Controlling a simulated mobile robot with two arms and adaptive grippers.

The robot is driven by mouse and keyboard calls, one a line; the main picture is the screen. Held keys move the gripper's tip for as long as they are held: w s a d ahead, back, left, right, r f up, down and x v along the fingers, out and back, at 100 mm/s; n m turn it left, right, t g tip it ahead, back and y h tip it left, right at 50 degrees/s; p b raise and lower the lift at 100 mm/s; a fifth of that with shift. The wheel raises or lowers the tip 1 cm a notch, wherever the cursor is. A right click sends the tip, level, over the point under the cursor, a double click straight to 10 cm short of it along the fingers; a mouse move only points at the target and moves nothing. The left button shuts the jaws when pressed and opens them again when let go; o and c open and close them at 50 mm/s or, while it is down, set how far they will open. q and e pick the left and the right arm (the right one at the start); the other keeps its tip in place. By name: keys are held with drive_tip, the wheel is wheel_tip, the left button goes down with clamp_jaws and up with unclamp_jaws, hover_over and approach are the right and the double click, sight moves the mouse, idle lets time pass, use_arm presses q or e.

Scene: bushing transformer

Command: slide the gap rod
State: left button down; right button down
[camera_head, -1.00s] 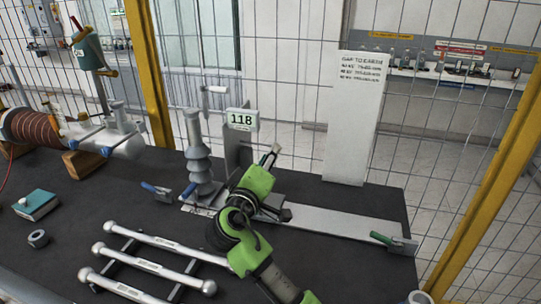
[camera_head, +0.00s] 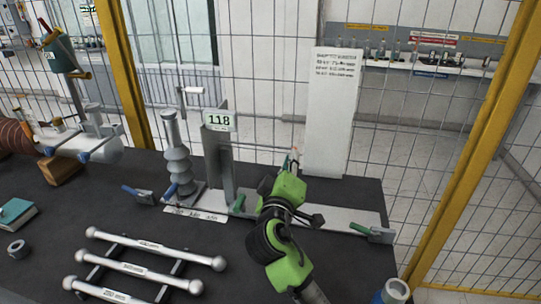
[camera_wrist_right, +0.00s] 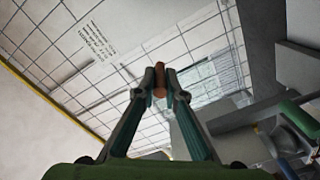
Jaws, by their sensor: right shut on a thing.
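My right gripper (camera_head: 293,160) is right of the grey upright post (camera_head: 212,165) on the gap fixture, above its light metal base plate (camera_head: 335,216). In the right wrist view its two fingers (camera_wrist_right: 160,90) are shut on a copper-brown rod end (camera_wrist_right: 160,78), which sticks up between the fingertips. The rest of this rod is hidden in the head view. A grey ribbed insulator (camera_head: 178,165) stands left of the post. A display (camera_head: 219,121) on the post reads 118. My left gripper is not in view.
A green-handled clamp (camera_head: 370,232) sits at the plate's right end, a blue-handled one (camera_head: 138,194) left of the insulator. Several ball-ended bars (camera_head: 150,245) lie on a rack in front. A white sign board (camera_head: 333,115) and mesh fence stand behind.

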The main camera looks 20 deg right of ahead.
drive_tip(key=shift+s+d, duration=0.1)
drive_tip(key=shift+d, duration=0.15)
drive_tip(key=c, duration=2.1)
unclamp_jaws()
drive_tip(key=shift+s+a, duration=0.15)
drive_tip(key=v, duration=1.1)
drive_tip(key=shift+s+a, duration=0.15)
drive_tip(key=shift+s, duration=0.05)
